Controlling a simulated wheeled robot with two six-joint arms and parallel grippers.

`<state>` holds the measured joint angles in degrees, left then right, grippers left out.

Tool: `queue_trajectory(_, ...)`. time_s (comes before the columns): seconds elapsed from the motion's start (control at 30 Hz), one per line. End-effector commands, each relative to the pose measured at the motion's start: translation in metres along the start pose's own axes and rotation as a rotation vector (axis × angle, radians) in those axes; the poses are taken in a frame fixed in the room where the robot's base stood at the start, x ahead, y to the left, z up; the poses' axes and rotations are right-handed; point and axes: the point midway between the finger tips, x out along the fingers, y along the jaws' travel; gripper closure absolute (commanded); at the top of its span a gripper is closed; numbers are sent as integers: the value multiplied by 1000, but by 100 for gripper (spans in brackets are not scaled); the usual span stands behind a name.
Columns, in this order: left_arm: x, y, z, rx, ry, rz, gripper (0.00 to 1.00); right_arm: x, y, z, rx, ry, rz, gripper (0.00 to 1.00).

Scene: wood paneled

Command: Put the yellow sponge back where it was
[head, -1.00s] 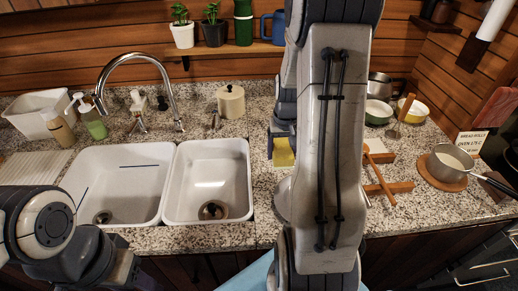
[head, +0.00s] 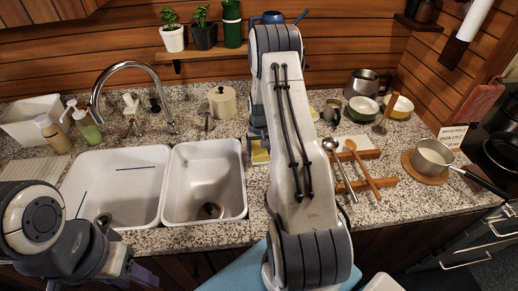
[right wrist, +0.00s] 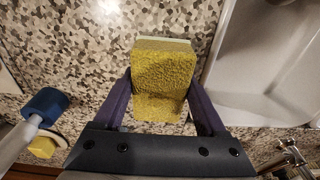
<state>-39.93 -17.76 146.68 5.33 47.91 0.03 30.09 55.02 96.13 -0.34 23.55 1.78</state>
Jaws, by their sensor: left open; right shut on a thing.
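The yellow sponge (right wrist: 162,72) is between the two fingers of my right gripper (right wrist: 160,108) in the right wrist view, with a paler layer along its far edge. In the head view the sponge (head: 260,153) shows as a small yellow patch under my right gripper (head: 258,142), just right of the right sink basin. Speckled counter lies below it; I cannot tell whether it touches the counter. My left gripper (head: 128,270) is low at the left, in front of the sink, empty and open.
The white double sink (head: 240,180) is left of the sponge. A metal spoon and a wooden spoon (head: 362,168) lie on a wooden rest at right. A pan (head: 432,157) sits on a round board. In the wrist view, a blue-headed object (right wrist: 45,104) lies at left.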

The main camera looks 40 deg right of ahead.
Motion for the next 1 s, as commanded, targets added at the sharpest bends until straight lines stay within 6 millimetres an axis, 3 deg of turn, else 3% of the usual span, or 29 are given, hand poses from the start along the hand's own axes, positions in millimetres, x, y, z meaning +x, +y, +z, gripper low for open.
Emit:
queue_trajectory(0.47, 1, 0, 0, 0, 0, 0, 50, 12, 0, 1, 0, 2, 0, 78)
queue_trajectory(0.5, -1, 0, 0, 0, 0, 0, 50, 11, 0, 1, 0, 2, 0, 15)
queue_trajectory(0.53, -1, 0, 0, 0, 0, 0, 50, 11, 0, 1, 0, 2, 0, 3)
queue_trajectory(0.87, -5, 0, 0, 1, 0, 0, 50, 6, 0, 0, 0, 2, 0, 0)
queue_trajectory(1.0, 5, 0, 0, 0, 0, 0, 50, -6, 0, 0, 0, 5, 0, 0)
